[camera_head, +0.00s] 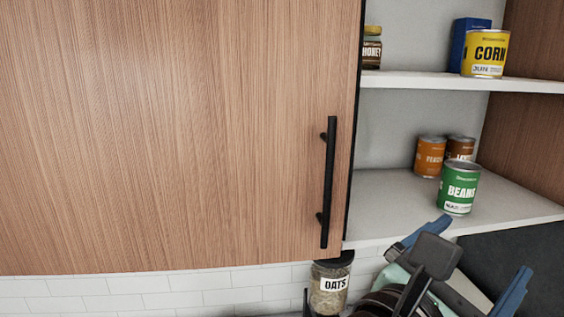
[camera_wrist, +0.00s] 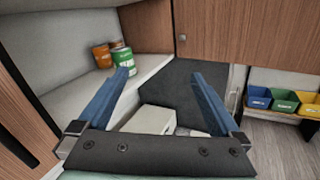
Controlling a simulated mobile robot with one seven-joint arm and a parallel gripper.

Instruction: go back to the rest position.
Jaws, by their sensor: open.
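My gripper (camera_head: 478,262) is at the lower right of the head view, just below and in front of the lower cabinet shelf. Its two blue fingers are spread wide with nothing between them. In the wrist view my gripper (camera_wrist: 173,97) also shows open and empty. A green beans can (camera_head: 460,188) stands on the lower shelf (camera_head: 395,208), apart from the fingers. The beans can also shows in the wrist view (camera_wrist: 122,60), beyond the left finger.
A wooden cabinet door (camera_head: 180,130) with a black handle (camera_head: 328,182) fills the left. An orange can (camera_head: 430,156), a honey jar (camera_head: 372,48) and a corn can (camera_head: 485,55) stand on shelves. An oats jar (camera_head: 329,288) is below. Coloured bins (camera_wrist: 283,101) are at right.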

